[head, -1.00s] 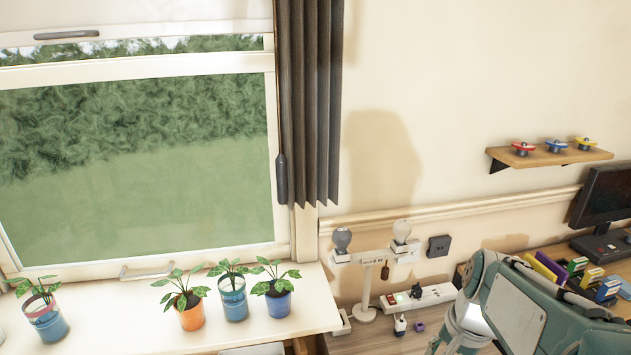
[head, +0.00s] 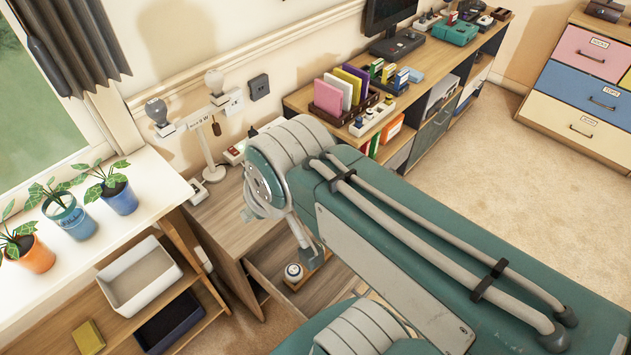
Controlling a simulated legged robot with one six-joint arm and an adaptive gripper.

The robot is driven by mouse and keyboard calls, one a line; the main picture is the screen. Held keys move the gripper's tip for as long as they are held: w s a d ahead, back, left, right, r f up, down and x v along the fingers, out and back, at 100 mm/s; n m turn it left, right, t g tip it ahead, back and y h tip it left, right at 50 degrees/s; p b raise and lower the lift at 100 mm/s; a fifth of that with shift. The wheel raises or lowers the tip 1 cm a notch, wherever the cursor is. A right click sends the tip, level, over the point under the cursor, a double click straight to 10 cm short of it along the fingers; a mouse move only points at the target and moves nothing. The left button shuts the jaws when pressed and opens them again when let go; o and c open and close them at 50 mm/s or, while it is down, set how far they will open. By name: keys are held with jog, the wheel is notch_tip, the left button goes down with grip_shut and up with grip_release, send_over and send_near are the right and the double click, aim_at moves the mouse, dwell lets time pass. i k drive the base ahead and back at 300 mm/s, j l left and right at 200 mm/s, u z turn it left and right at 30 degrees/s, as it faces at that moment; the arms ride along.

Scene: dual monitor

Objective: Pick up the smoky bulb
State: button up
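The smoky bulb (head: 157,110) is a dark grey bulb standing upright at the left end of a white T-shaped stand (head: 195,123). A paler, whitish bulb (head: 214,80) stands at the right end of the same stand. The stand is on a wooden desk top (head: 222,190) against the wall. My arm crosses the right and lower middle of the view, to the right of the bulbs and apart from them. I cannot make out my gripper's fingertips in the head view.
Potted plants (head: 119,196) line the windowsill at left. A white bin (head: 139,276) sits on a shelf below. A desk with coloured folders (head: 345,88) and a monitor (head: 388,14) is behind my arm. A drawer cabinet (head: 585,80) stands far right. Carpet is clear there.

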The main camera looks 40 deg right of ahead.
aim_at(156, 108)
jog(key=k+l+z, duration=0.55)
jog(key=z, duration=0.2)
jog(key=l, duration=0.1)
